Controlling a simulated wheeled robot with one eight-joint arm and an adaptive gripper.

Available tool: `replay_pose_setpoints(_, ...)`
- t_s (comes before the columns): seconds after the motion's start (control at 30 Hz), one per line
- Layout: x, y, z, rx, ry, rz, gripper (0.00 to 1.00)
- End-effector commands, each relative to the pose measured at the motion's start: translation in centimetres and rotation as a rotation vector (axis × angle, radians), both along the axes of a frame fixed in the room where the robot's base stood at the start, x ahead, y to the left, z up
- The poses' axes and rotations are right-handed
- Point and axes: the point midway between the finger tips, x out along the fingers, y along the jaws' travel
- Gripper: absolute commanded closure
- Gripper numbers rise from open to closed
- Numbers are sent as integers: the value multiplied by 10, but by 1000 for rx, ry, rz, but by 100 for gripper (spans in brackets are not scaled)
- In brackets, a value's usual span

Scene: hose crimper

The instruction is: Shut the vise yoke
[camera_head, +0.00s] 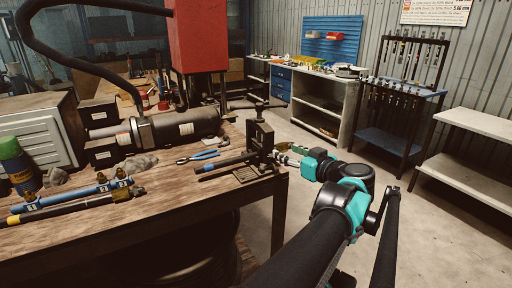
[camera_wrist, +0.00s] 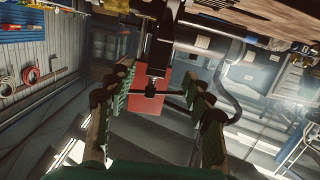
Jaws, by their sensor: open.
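The dark metal vise (camera_head: 260,135) stands on the right corner of the wooden bench, with its yoke upright and a screw handle on top. In the wrist view a dark part of the vise (camera_wrist: 162,45) reaches down from the top edge between my fingers. My gripper (camera_head: 281,156) is beside the vise, on its right. In the wrist view my gripper (camera_wrist: 160,88) is open, with a green-padded finger on each side of the dark part. Whether a finger touches it, and whether the yoke is latched, I cannot tell.
The wooden bench (camera_head: 165,205) carries blue-handled pliers (camera_head: 198,156), a hose with a blue band (camera_head: 226,162), blue and black hoses at left, and a cylindrical machine (camera_head: 180,127). A red cabinet (camera_head: 200,35) rises behind. Open floor lies right of the bench, with shelves (camera_head: 475,150) beyond.

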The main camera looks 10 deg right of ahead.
Motion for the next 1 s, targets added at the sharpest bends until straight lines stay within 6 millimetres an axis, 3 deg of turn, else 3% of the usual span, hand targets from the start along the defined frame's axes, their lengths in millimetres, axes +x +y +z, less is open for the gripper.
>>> replay_pose_setpoints(0.77, -9, -2, 0, 2, 5, 3, 48)
replay_pose_setpoints(0.87, -8, 5, -11, 15, 51, 25, 48)
replay_pose_setpoints(1.0, -9, 28, -52, 54, 224, 83, 48)
